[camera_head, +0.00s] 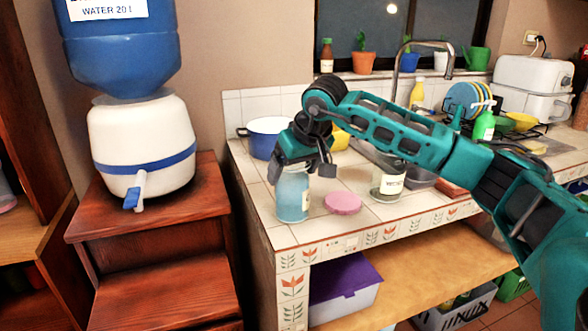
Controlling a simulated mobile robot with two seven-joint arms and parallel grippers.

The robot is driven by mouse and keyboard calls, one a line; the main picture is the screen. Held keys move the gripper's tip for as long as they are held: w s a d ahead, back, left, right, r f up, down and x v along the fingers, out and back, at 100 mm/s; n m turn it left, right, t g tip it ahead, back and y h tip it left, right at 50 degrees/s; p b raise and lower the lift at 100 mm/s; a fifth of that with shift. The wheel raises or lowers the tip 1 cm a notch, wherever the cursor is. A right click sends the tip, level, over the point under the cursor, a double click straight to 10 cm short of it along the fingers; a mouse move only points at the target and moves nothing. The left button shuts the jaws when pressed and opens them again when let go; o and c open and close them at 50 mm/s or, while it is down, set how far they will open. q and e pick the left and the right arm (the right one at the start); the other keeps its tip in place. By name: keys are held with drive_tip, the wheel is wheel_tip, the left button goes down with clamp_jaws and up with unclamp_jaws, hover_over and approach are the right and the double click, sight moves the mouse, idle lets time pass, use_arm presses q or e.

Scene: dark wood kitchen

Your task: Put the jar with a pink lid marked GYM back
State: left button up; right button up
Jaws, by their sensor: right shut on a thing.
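A light-blue glass jar (292,198) stands upright at the front left corner of the tiled counter. My right gripper (301,169) comes down over its top and is shut on it, hiding the jar's upper part. A pale label shows at the jar's right side, but I cannot read it. A round pink lid-like disc (342,203) lies flat on the counter just right of this jar. I cannot make out GYM on either jar. My left gripper is out of view.
A blue pot (265,138) stands behind the gripper. A water dispenser (140,145) stands on a wooden stepped stand (150,225) to the left. A purple-lidded box (343,280) is on the shelf below. Bottles, a dish rack and a toaster crowd the back right.

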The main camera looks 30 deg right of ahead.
drive_tip(key=shift+r, duration=0.25)
drive_tip(key=shift+f, duration=0.15)
drive_tip(key=o, duration=1.8)
drive_tip(key=shift+f, duration=0.1)
